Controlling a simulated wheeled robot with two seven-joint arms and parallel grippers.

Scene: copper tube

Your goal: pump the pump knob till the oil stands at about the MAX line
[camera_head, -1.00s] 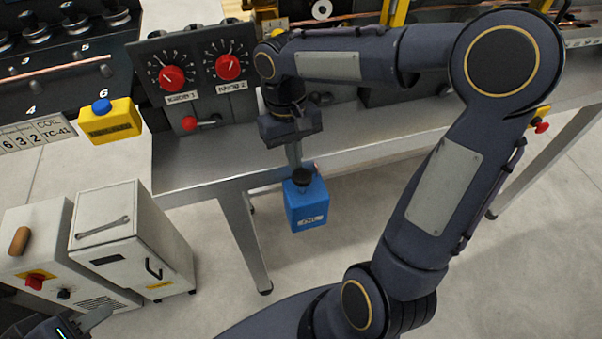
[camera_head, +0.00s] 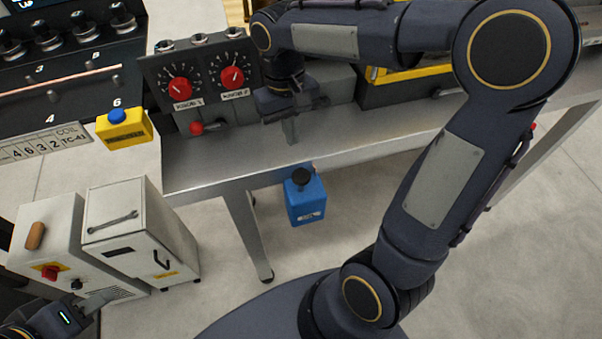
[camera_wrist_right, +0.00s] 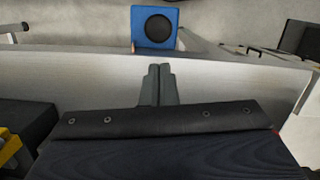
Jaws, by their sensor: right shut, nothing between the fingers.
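The pump is a blue box (camera_head: 306,204) with a small white label, at the front edge of the steel bench. Its black round pump knob (camera_head: 301,177) is on top. In the right wrist view the blue box (camera_wrist_right: 139,28) and the knob (camera_wrist_right: 154,28) show beyond the bench edge. My right gripper (camera_head: 291,138) is shut and empty over the bench, apart from the knob. Its closed fingers show in the right wrist view (camera_wrist_right: 158,72). My left gripper (camera_head: 106,294) is partly in view at lower left, away from the pump. I cannot see the oil level or MAX line.
The steel bench (camera_head: 215,165) carries a panel with two red dials (camera_head: 180,88) behind the right gripper. A yellow box with a blue button (camera_head: 122,127) is at left. White cabinets (camera_head: 140,235) stand on the floor at lower left. Floor around the pump is clear.

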